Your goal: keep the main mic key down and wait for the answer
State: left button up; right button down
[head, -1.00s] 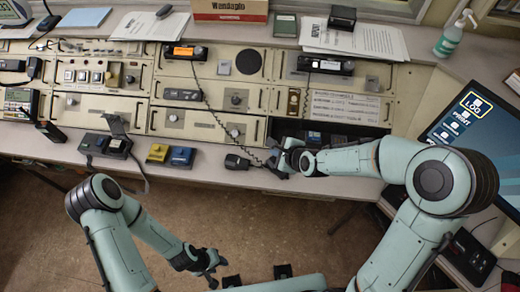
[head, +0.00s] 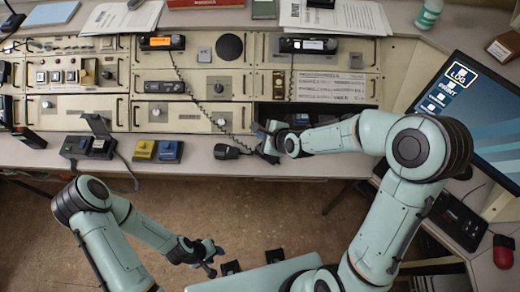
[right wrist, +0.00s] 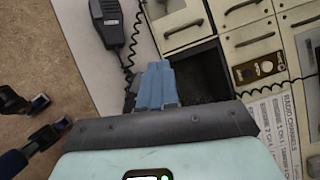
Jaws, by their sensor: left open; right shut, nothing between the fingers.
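A black hand microphone (head: 228,152) with a coiled cord lies at the front edge of the desk, below the console. My left gripper (head: 208,261) is open and empty, low over the floor in front of the desk.
A yellow block (head: 144,149), a blue block (head: 170,151) and a black lidded box (head: 88,146) line the desk's front. A monitor (head: 470,115) stands at right.

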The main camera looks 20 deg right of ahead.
aim_at(256, 147)
notch_tip(256, 147, down, 6)
jog(key=b, duration=0.3)
jog(key=shift+s+f, duration=0.1)
jog(key=shift+f, duration=0.05)
jog(key=shift+f+b, duration=0.25)
jog(key=shift+b, duration=0.3)
pick_arm(q)
jog(key=s+f, duration=0.2)
jog(key=f, duration=0.1)
jog(key=s+f, duration=0.1)
jog(key=f, duration=0.1)
jog(key=shift+f, duration=0.1)
jog(key=shift+w, duration=0.1)
dwell(0.6)
jog(key=shift+s+f+b, duration=0.25)
jog(key=shift+f+b, duration=0.3)
jog(key=shift+f, duration=0.05)
pick_arm(e)
jog(key=shift+f, duration=0.4)
